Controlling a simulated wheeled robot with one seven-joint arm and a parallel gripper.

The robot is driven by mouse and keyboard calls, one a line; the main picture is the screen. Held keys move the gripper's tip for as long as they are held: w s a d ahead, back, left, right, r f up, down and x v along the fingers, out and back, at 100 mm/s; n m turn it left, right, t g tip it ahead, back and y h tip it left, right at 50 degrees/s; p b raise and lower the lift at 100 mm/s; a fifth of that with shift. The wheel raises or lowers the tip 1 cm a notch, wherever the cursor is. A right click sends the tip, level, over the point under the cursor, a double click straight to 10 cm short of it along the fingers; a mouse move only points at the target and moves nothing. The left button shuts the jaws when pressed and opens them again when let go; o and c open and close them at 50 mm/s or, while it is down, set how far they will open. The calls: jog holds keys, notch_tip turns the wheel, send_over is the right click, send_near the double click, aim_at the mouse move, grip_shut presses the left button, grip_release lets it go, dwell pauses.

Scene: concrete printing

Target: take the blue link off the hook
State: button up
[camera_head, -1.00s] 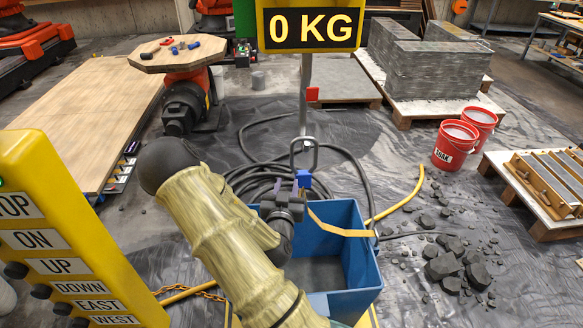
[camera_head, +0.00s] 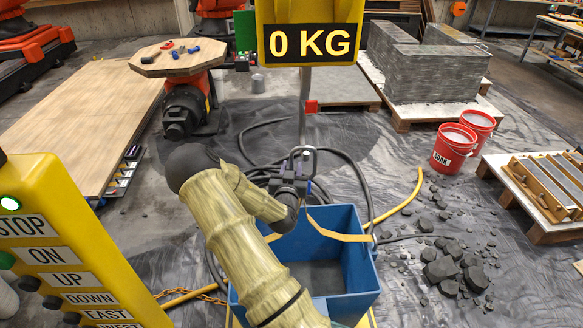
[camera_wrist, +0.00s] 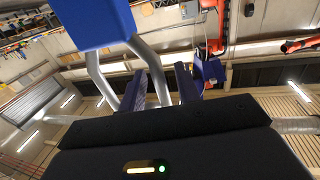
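A grey bent rod (camera_head: 303,148), which looks like the hook, hangs below the yellow scale in the head view. My gripper (camera_head: 297,167) is up against it, over the crate's back edge, and hides most of the blue part. In the wrist view a blue block (camera_wrist: 95,20), likely the blue link, fills the upper left, with grey rods (camera_wrist: 148,62) running down from it. My fingers (camera_wrist: 161,85) stand apart there, with one rod passing between them. I cannot tell whether they touch it. A smaller blue piece (camera_wrist: 208,72) shows behind the right finger.
A blue crate (camera_head: 366,262) with slack yellow straps (camera_head: 338,233) stands below my gripper. The scale (camera_head: 311,42) reads 0 KG. A yellow button pendant (camera_head: 75,235) is at left. Black hose (camera_head: 345,165) lies behind; rubble (camera_head: 440,268) and red buckets (camera_head: 453,147) are at right.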

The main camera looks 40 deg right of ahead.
grip_shut()
dwell(0.8)
jog(key=shift+r, duration=0.15)
dwell(0.5)
